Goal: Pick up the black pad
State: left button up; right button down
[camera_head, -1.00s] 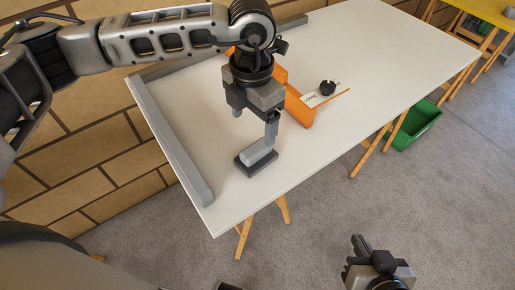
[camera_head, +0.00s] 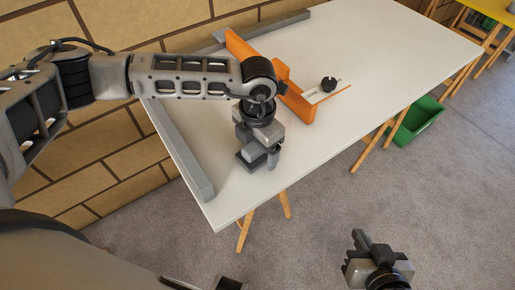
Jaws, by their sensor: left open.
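A small dark pad (camera_head: 245,164) lies flat on the near part of the white table (camera_head: 215,206), close to its front edge. My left gripper (camera_head: 262,157) is over the pad, pointing down, with its jaws open. It covers much of the pad, and a light grey part shows right above it. I cannot tell whether the fingers touch the pad or stand around it. My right gripper (camera_head: 362,246) is low at the bottom of the view, over the floor, away from the table. I cannot tell whether its jaws are open.
An orange holder (camera_head: 296,101) stands behind my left gripper, with a round black knob (camera_head: 328,84) on its white-labelled shelf. A grey rail (camera_head: 183,155) runs along the table's left edge. A green bin (camera_head: 418,118) is on the floor. The table's right part is clear.

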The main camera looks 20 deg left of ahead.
pick_arm(q)
jog(key=c, duration=1.1)
jog(key=shift+r, duration=0.2)
jog(key=shift+r, duration=0.25)
notch_tip(320, 180, up, 2)
jog(key=shift+r, duration=0.15)
jog(key=s+r+b, duration=0.1)
jog(key=s+r, duration=0.9)
jog(key=s, duration=0.4)
jog(key=shift+a+b, duration=0.3)
